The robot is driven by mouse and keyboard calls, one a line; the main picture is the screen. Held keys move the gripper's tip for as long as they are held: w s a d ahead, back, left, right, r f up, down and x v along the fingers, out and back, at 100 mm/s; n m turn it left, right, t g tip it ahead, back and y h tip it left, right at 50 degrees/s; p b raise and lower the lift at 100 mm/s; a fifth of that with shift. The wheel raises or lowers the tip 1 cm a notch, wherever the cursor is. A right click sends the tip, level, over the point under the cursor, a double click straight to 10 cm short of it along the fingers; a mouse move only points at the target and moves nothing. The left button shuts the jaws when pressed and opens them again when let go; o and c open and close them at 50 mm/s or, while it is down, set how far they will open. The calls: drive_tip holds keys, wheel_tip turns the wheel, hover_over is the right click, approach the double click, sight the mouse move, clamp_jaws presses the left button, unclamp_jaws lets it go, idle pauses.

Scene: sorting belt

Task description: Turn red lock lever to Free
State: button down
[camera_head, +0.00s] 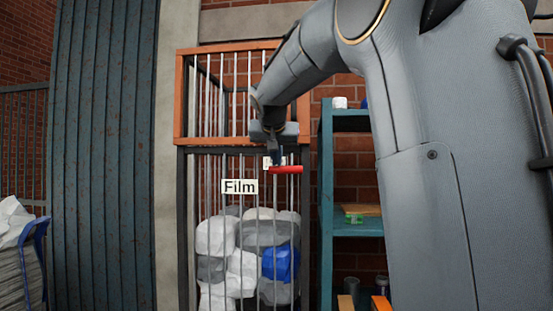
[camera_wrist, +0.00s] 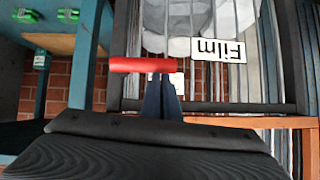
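The red lock lever (camera_head: 286,170) lies level on the upper front of a barred cage, just below its orange-framed top. In the wrist view the lever (camera_wrist: 140,65) is a red horizontal bar. My gripper (camera_head: 276,157) is at the lever's left end in the head view. In the wrist view its dark fingers (camera_wrist: 162,82) are close together, with their tips at the lever's lower edge near its right end. The fingers look shut, with nothing seen held between them. A small white label (camera_head: 267,163) behind them is partly hidden, and its text is unreadable.
The cage (camera_head: 183,230) holds white, grey and blue bags behind bars and a "Film" sign (camera_head: 239,186). A teal shelf (camera_head: 326,200) with small items stands close on the right. A corrugated panel (camera_head: 105,150) and a blue-rimmed bin (camera_head: 38,230) are on the left.

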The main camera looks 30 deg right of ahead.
drive_tip(key=w+r+b+v, duration=0.1)
drive_tip(key=w+r+v, duration=0.1)
drive_tip(key=v, duration=1.1)
drive_tip(key=s+a+f+n+g+y, duration=0.1)
drive_tip(key=a+f+n, duration=0.15)
drive_tip(key=f, duration=0.95)
drive_tip(key=s+a+f+n+g+y, duration=0.1)
drive_tip(key=s+a+f+g+y, duration=0.15)
drive_tip(key=f, duration=0.95)
drive_tip(key=s+a+f+n+g+y, duration=0.1)
drive_tip(key=a+f+n, duration=0.15)
drive_tip(key=f, duration=0.95)
drive_tip(key=s+a+f+g, duration=0.2)
drive_tip(key=s+a+f, duration=0.1)
drive_tip(key=s+f, duration=0.7)
drive_tip(key=s+a+f+n+g+y, duration=0.1)
drive_tip(key=s+a+f+g, duration=0.1)
drive_tip(key=s+f, duration=0.9)
wheel_tip(320, 180, down, 2)
drive_tip(key=shift+a+f, duration=0.2)
drive_tip(key=shift+a, duration=0.6)
drive_tip(key=shift+s, duration=0.1)
